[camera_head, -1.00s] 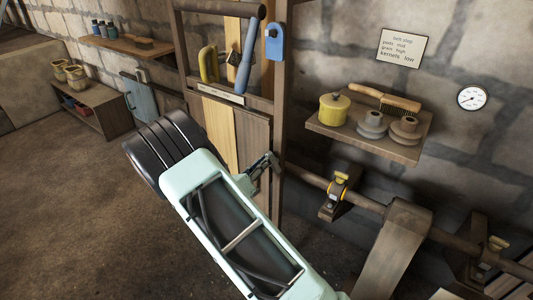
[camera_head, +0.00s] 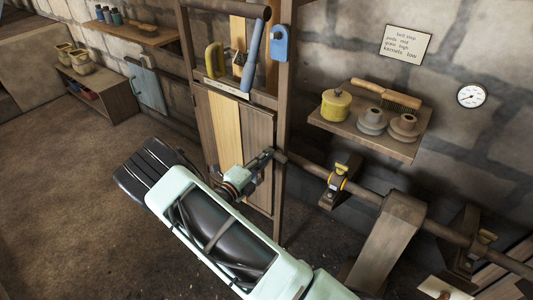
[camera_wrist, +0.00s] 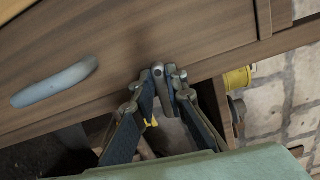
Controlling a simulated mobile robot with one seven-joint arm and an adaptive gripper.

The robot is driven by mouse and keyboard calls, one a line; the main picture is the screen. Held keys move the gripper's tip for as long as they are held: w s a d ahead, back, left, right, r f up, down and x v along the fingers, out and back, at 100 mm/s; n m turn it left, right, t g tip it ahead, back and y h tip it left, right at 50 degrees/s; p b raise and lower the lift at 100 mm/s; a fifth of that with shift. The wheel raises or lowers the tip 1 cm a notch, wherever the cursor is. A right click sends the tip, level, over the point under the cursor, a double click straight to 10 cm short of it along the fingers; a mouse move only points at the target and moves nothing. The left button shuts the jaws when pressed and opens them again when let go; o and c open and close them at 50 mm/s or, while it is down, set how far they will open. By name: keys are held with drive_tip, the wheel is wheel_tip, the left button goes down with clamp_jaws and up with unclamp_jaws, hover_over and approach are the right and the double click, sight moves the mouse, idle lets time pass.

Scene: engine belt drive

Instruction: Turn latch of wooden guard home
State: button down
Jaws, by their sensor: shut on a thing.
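The wooden guard (camera_head: 260,135) is a brown plank door with a pale yellow board, standing upright in a dark frame. In the wrist view its brown face (camera_wrist: 120,50) fills the upper left, with a blue-grey handle (camera_wrist: 55,82) on it. My gripper (camera_head: 264,157) is at the guard's right edge. In the wrist view, my gripper (camera_wrist: 163,88) is shut on a small grey metal latch (camera_wrist: 158,70) near the guard's edge. The fingers cover most of the latch, so its exact angle is hard to tell. My arm hides the guard's lower part in the head view.
A horizontal shaft (camera_head: 360,188) on bearing blocks runs right from beside the guard. A wall shelf (camera_head: 380,143) with a yellow pot and spools stands above it. Floor at left is open.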

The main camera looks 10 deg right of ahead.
drive_tip(key=shift+f+n, duration=0.15)
drive_tip(key=shift+n, duration=0.35)
drive_tip(key=shift+f, duration=0.1)
drive_tip(key=c, duration=1.9)
unclamp_jaws()
drive_tip(key=shift+c, duration=0.2)
drive_tip(key=v, duration=1.2)
